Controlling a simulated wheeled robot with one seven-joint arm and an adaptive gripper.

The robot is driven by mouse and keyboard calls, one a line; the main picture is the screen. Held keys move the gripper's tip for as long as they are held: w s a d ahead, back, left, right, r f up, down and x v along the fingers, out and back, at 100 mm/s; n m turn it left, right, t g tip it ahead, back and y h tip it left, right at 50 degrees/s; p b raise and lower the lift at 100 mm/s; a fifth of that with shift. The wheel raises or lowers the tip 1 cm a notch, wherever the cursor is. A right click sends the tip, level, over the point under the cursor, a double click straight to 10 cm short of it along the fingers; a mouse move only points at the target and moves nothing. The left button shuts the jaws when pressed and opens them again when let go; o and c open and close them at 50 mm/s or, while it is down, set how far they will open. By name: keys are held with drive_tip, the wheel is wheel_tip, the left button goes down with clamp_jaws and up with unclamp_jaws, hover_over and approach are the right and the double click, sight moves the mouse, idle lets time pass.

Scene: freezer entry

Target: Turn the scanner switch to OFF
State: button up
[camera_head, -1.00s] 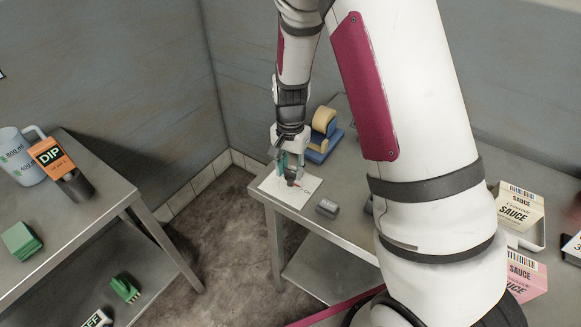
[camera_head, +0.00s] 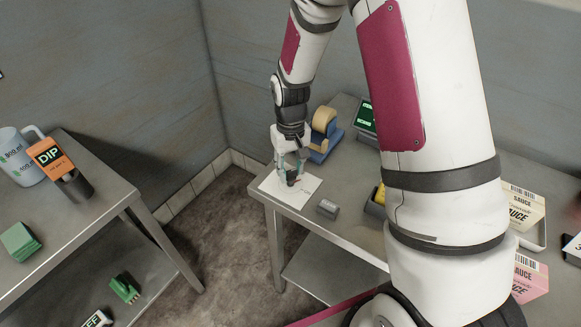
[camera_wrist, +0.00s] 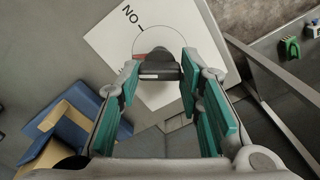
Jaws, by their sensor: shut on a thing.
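The scanner switch is a dark knob (camera_wrist: 158,66) on a white square plate (camera_wrist: 110,42), which lies at the table's near left corner in the head view (camera_head: 272,187). A thin circle surrounds the knob, and the word ON with a tick mark shows in the wrist view. A red patch shows beside the knob. My gripper (camera_wrist: 159,72) points down over the plate with its teal-padded fingers on both sides of the knob, shut on it. It also shows in the head view (camera_head: 291,177). No OFF label is readable; the fingers hide part of the plate.
A blue and tan tape dispenser (camera_head: 324,134) stands just behind the plate. A grey cylinder (camera_head: 327,208) lies to its right. A green-screened device (camera_head: 366,117) and sauce boxes (camera_head: 524,207) are farther right. Another table (camera_head: 95,210) stands left, across open floor.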

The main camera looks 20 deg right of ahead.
sight(291, 171)
drive_tip(key=n, duration=0.7)
idle(0.6)
drive_tip(key=o, duration=1.2)
drive_tip(key=shift+c, duration=0.2)
wheel_tip(291, 171, up, 12)
